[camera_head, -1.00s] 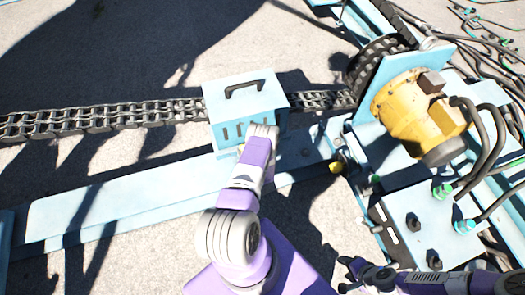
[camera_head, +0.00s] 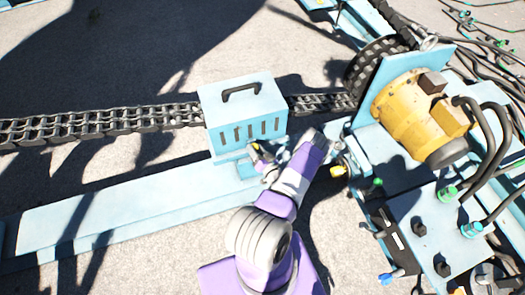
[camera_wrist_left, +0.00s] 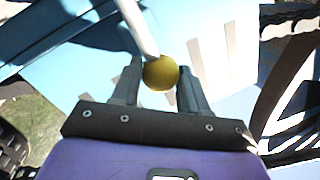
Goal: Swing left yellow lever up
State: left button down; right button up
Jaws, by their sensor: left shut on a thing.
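The left yellow lever has a round yellow knob (camera_wrist_left: 160,73) on a pale rod (camera_wrist_left: 138,28) in the left wrist view. My left gripper (camera_wrist_left: 158,88) has its two dark fingers on either side of this knob and is shut on it. In the head view, my left gripper (camera_head: 262,158) is at the front lower edge of the light-blue slotted box (camera_head: 243,110). The knob is small and partly hidden there. A second yellow knob (camera_head: 338,170) stands to the right, beyond my purple wrist. My right gripper is not in view.
A heavy chain (camera_head: 100,125) runs behind and through the box to a sprocket (camera_head: 375,68). A yellow motor (camera_head: 420,112) with black hoses stands at right. A light-blue beam (camera_head: 120,215) lies at left. Concrete floor is open in front of it.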

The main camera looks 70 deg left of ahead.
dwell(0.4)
pick_arm(q)
jog(key=c, duration=0.6)
grip_release()
jog(key=shift+w+d, duration=0.1)
jog(key=d, duration=0.2)
jog(key=d+p, duration=0.1)
jog(key=d, duration=0.2)
jog(key=w+d, duration=0.1)
jog(key=d, duration=0.1)
jog(key=shift+w+d+r+p, duration=0.1)
jog(key=shift+d+p, duration=0.1)
jog(key=shift+p, duration=0.15)
